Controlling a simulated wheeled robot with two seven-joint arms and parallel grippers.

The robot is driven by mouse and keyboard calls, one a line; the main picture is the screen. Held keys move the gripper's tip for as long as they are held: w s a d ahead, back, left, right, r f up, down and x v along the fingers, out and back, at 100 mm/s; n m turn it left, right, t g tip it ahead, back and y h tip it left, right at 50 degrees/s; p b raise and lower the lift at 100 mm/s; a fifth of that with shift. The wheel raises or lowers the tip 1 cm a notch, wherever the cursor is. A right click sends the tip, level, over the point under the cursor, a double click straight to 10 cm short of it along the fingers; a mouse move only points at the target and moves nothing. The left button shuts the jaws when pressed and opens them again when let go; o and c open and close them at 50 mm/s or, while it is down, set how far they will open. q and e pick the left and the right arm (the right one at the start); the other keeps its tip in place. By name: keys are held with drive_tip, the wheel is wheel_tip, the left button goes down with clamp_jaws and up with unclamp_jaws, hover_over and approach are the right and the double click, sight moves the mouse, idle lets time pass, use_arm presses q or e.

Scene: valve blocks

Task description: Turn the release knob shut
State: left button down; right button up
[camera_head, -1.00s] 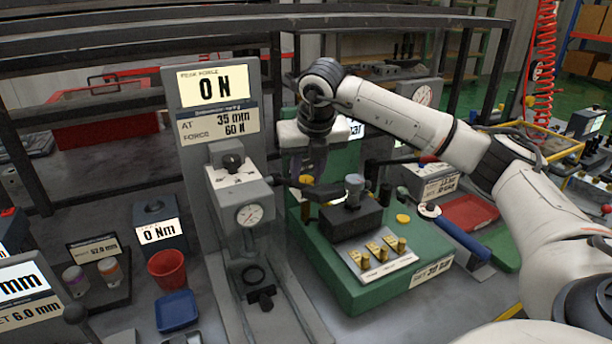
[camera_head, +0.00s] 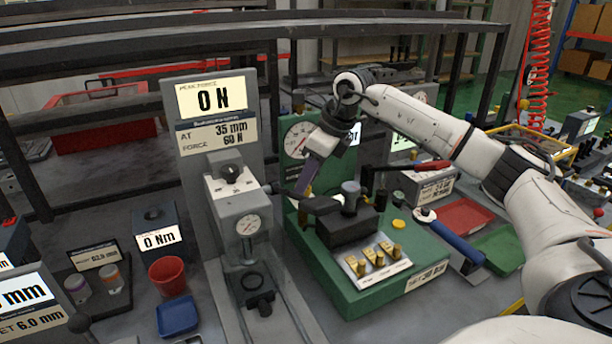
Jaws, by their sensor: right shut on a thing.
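My right gripper (camera_head: 303,193) comes in from the right and points down and to the left, tilted. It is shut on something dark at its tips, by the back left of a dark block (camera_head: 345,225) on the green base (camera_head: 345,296). The fingers hide most of what they hold, and I cannot tell for sure that it is the release knob. A grey cylinder with a round cap (camera_head: 350,190) stands upright on the dark block, to the right of the fingertips. My left gripper is not in view.
A grey press (camera_head: 238,205) with a dial and a 0 N display (camera_head: 211,97) stands close to the left of the gripper. Brass pieces (camera_head: 379,258) sit on a plate in front. A blue-handled tool (camera_head: 455,240) and a red tray (camera_head: 462,215) lie to the right.

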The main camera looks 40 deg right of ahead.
drive_tip(key=shift+w+d+r+n+y+p, duration=0.15)
drive_tip(key=shift+n+y+p, duration=0.2)
drive_tip(key=shift+n, duration=0.45)
drive_tip(key=o, duration=1)
drive_tip(key=shift+o, duration=0.2)
drive_tip(key=v, duration=1)
